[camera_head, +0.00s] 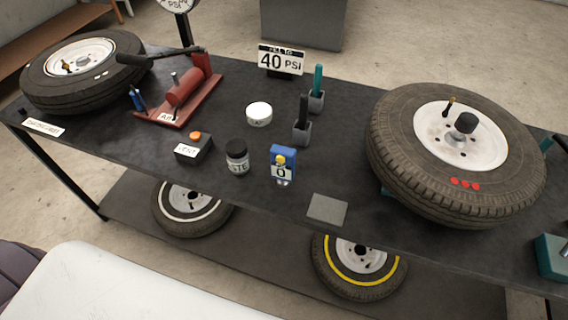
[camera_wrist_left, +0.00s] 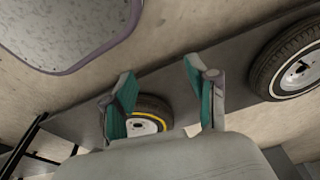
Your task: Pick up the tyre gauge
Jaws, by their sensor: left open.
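A small blue device with a yellow knob and a "0" face, which looks like the tyre gauge (camera_head: 275,153), stands upright near the front of the dark workbench (camera_head: 345,115) in the head view. Nothing touches it. My left gripper (camera_wrist_left: 159,68) shows only in the left wrist view, with its two teal fingers apart and nothing between them. It is away from the gauge, and the gauge is not seen in that view. My right gripper is in neither view.
Near the gauge are a dark jar (camera_head: 237,156), a grey pad (camera_head: 327,209) and a black holder (camera_head: 302,132) with a dark stick. A box with an orange button (camera_head: 194,148) stands left. Large tyres lie at left (camera_head: 85,95) and right (camera_head: 390,150). A lower shelf holds more tyres.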

